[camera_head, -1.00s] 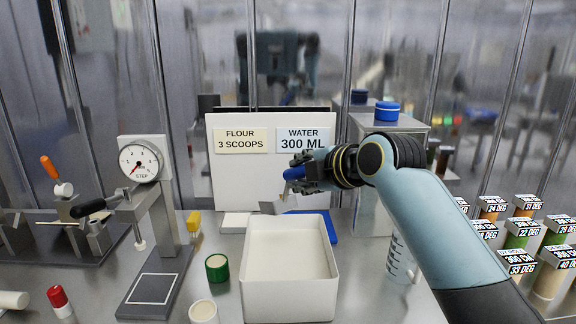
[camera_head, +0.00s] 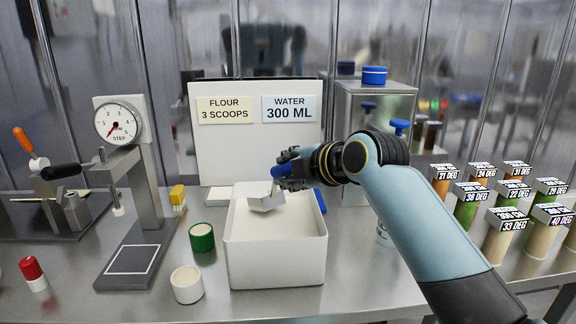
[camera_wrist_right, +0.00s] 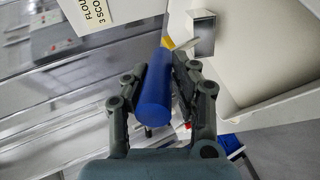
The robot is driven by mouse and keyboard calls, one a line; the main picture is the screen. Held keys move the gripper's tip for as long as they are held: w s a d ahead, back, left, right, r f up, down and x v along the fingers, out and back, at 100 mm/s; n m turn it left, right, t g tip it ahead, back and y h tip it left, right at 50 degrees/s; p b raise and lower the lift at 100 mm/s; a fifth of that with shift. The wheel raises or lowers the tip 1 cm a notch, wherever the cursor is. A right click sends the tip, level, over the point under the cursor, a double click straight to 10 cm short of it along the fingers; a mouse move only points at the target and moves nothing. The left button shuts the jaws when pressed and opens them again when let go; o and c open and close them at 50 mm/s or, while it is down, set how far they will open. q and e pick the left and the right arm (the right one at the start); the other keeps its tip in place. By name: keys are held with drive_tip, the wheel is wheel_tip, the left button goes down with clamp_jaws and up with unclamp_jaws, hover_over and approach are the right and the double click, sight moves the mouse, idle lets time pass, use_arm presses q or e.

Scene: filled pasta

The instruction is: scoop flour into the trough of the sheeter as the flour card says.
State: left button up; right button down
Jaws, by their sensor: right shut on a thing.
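My right gripper (camera_head: 290,168) is shut on the blue handle of a metal scoop (camera_head: 262,196). The scoop's square head is over the back left part of a white bin (camera_head: 275,262), near its rim; I cannot tell whether it holds flour. In the right wrist view the blue handle (camera_wrist_right: 157,90) lies between the fingers, with the scoop's open metal head (camera_wrist_right: 203,32) beyond. The bin has a pale surface inside that looks like flour. The flour card (camera_head: 226,110) reads "FLOUR 3 SCOOPS". The sheeter's trough is not clearly identifiable. My left gripper is not in view.
A water card (camera_head: 290,109) reads "300 ML". A dial press (camera_head: 128,150) stands left. A green-rimmed cup (camera_head: 202,238) and a cream cup (camera_head: 187,284) stand left of the bin. Several labelled jars (camera_head: 506,232) stand right. A blue-lidded steel box (camera_head: 375,105) is behind my right arm.

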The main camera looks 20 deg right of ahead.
sight(274, 194)
drive_tip(key=shift+f+b, duration=1.75)
drive_tip(key=shift+f, duration=1.15)
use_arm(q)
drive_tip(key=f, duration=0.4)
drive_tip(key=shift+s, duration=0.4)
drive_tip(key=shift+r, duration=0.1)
use_arm(e)
drive_tip(key=shift+r, duration=0.1)
wheel_tip(274, 194, up, 13)
drive_tip(key=p, duration=1.2)
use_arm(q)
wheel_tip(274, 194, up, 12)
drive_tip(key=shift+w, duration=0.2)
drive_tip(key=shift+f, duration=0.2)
use_arm(e)
drive_tip(key=shift+f, duration=0.2)
